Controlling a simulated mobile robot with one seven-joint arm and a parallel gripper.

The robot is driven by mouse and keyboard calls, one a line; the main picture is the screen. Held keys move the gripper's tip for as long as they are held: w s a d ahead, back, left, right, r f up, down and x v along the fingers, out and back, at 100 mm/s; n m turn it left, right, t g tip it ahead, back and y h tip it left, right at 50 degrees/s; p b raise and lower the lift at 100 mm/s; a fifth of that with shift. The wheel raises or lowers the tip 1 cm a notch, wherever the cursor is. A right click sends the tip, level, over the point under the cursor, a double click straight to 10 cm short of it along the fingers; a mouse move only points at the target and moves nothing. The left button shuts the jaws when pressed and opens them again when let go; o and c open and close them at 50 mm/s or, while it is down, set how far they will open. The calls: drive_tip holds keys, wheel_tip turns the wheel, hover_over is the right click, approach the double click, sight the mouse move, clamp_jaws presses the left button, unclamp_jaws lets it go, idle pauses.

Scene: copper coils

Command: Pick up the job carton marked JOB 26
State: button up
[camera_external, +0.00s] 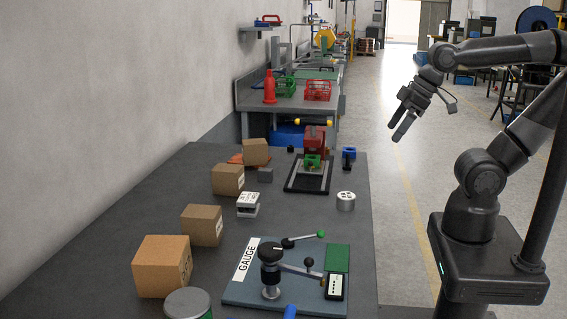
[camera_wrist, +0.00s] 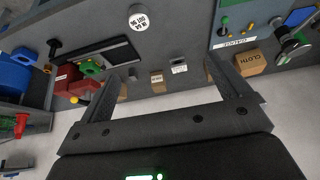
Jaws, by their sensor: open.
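Several brown cartons stand in a row along the wall side of the dark bench: the nearest carton (camera_external: 162,265), a second (camera_external: 202,225), a third (camera_external: 228,179) and the farthest (camera_external: 255,151). In the wrist view one carton (camera_wrist: 250,61) reads CLOTH; a carton (camera_wrist: 157,83) in the middle has a label too small to read. I cannot tell which one is marked JOB 26. My gripper (camera_external: 397,128) is open and empty, raised right of the bench and well away from the cartons. Its two fingers frame the wrist view (camera_wrist: 162,67).
A gauge board (camera_external: 245,291) with a clamp lies at the front. A white-labelled block (camera_external: 248,204), a silver can (camera_external: 345,201) and a red-and-green fixture (camera_external: 315,160) on a black tray stand farther back. A round tin (camera_external: 188,303) is near the front carton.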

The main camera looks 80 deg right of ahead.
drive_tip(key=shift+c, duration=0.5)
drive_tip(key=g, duration=0.1)
hover_over(206, 210)
drive_tip(key=s, duration=0.2)
drive_tip(key=shift+n, duration=0.4)
drive_tip(key=f, duration=1.3)
drive_tip(key=shift+s+d+f, duration=0.2)
drive_tip(key=shift+d+f, duration=0.05)
drive_tip(key=x, duration=0.4)
drive_tip(key=shift+w+a+f, duration=0.1)
drive_tip(key=shift+a+f, duration=0.05)
drive_tip(key=shift+f, duration=0.15)
drive_tip(key=shift+a+x, duration=0.25)
drive_tip(key=shift+x, duration=1.3)
drive_tip(key=shift+a+x, duration=0.2)
drive_tip(key=shift+x, duration=1.35)
